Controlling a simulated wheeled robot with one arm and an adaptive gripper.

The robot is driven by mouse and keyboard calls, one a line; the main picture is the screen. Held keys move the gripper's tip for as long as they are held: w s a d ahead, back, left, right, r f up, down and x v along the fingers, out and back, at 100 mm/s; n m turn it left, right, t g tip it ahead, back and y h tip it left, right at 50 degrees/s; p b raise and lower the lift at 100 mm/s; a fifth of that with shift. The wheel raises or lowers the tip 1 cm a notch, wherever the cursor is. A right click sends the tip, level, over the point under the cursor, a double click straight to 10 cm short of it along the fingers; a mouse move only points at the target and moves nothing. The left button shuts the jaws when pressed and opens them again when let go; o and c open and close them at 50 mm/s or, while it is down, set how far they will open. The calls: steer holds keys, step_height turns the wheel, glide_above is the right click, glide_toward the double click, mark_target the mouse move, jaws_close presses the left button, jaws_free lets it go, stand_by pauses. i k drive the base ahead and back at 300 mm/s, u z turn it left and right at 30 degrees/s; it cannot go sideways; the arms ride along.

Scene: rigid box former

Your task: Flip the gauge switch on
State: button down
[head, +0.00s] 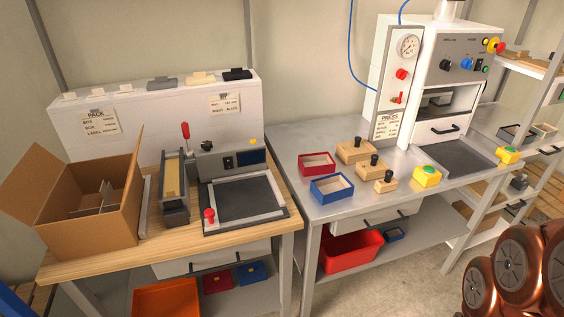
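The white press machine (380,62) stands on the right metal bench. Its left column carries a round dial gauge (408,45), with a red knob (402,74) and a small red lever (397,98) below it. The dark control panel (455,50) to the right holds a black knob (446,65), a blue knob (467,63) and small switches or buttons (482,62). The lettering is too small to read, so I cannot tell which control is the gauge switch or its state. My gripper is not in view; my copper-coloured arm links show at the lower right.
A yellow-and-red stop button (494,45) sits beside the panel. Yellow button boxes (427,176) (508,155), wooden knobbed blocks (355,151) and red (317,164) and blue trays (332,188) occupy the bench. A shelf rack (540,110) stands right. Floor before the bench is partly clear.

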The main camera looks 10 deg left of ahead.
mark_target(228, 161)
steer(key=z, duration=0.05)
steer(key=i, duration=0.75)
steer(key=u, duration=2.45)
